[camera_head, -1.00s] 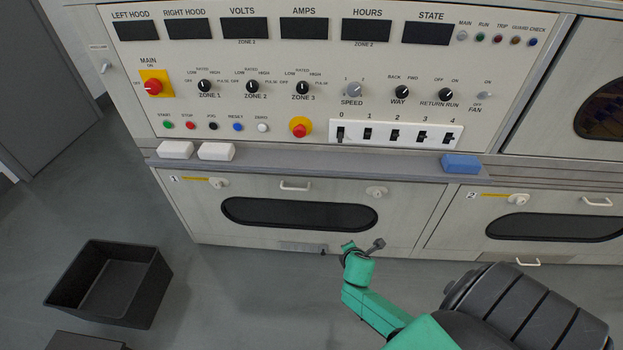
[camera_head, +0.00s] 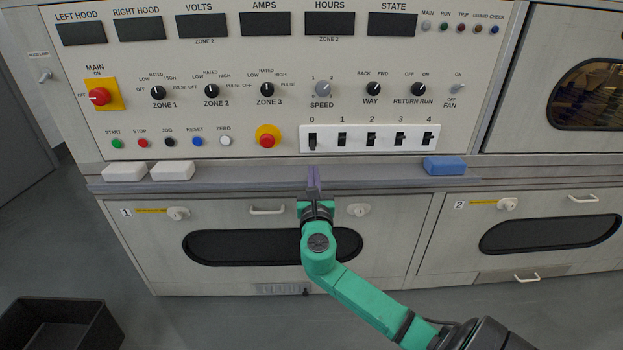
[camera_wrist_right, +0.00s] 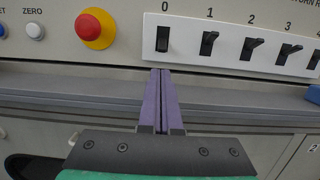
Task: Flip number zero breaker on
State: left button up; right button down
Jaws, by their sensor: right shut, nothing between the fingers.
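The number zero breaker (camera_head: 312,141) is a black toggle at the left end of a white strip (camera_head: 369,149) low on the panel. In the right wrist view the breaker (camera_wrist_right: 163,39) stands just above and beyond my fingertips. My right gripper (camera_head: 314,169) is shut and empty, in front of the ledge below the breaker, apart from it. Its purple fingers (camera_wrist_right: 162,75) lie together and point at the panel. The breaker's lever looks different from its sideways-leaning neighbours. My left gripper is not in view.
Breakers 1 to 4 (camera_head: 372,142) sit close to the right on the same strip. A red emergency button (camera_head: 267,140) is just left. A ledge (camera_head: 240,178) juts out below, with two white blocks (camera_head: 172,170) and a blue block (camera_head: 445,166). A black bin (camera_head: 70,325) stands on the floor.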

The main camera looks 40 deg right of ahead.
aim_at(313, 145)
jog(key=b+x, duration=0.1)
jog(key=x, duration=0.5)
jog(key=shift+f, duration=0.15)
jog(key=shift+w+d, duration=0.2)
jog(key=shift+w, duration=0.05)
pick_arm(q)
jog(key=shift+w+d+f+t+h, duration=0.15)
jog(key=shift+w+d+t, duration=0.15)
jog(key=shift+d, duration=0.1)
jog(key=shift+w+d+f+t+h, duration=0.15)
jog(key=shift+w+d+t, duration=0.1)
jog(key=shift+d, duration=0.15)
